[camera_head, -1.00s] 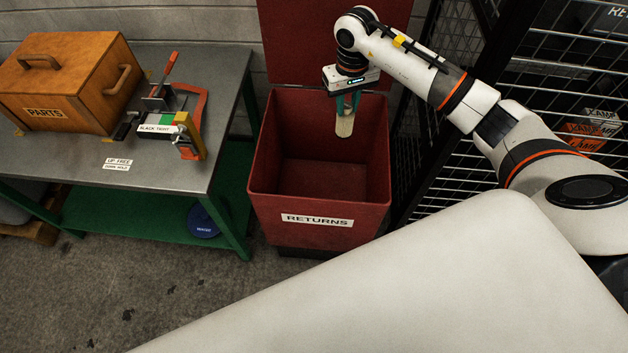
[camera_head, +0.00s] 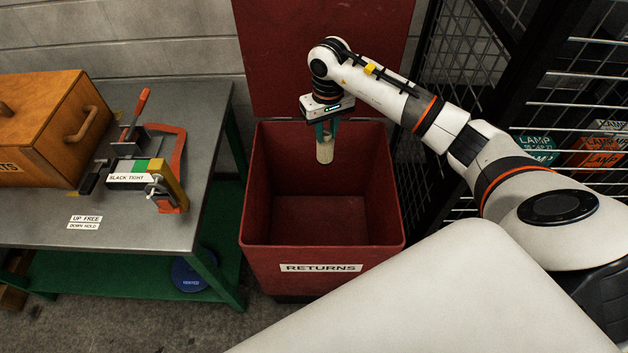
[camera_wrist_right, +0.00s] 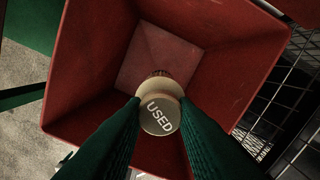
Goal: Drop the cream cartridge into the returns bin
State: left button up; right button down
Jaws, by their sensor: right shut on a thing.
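The cream cartridge (camera_head: 324,151) hangs upright from my right gripper (camera_head: 325,133), whose green fingers are shut on its upper part. In the right wrist view the cartridge (camera_wrist_right: 160,108) shows its round end, marked USED, between the fingertips (camera_wrist_right: 160,115). The red returns bin (camera_head: 320,257) stands open with its lid raised behind it and a RETURNS label on its front. The cartridge is over the bin's opening, toward the back; the bin floor shows beyond it in the wrist view. My left gripper is not in view.
A grey-topped bench (camera_head: 140,225) stands left of the bin, with a wooden parts box (camera_head: 50,130) and a clamp fixture (camera_head: 150,175) on it. A black mesh cage (camera_head: 470,60) stands close on the right, with lamp boxes behind it.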

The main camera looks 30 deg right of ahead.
aim_at(325, 151)
jog(key=shift+w+f+b, duration=0.2)
jog(key=shift+f+b, duration=0.6)
jog(key=shift+f, duration=0.45)
jog(key=shift+f+b, duration=1.35)
jog(key=shift+f, duration=1.4)
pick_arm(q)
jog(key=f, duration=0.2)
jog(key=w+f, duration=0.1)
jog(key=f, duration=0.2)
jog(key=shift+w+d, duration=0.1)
pick_arm(e)
jog(key=c, duration=1.1)
grip_release()
notch_tip(325, 151, up, 8)
jog(key=p, duration=0.4)
jog(key=shift+f, duration=0.25)
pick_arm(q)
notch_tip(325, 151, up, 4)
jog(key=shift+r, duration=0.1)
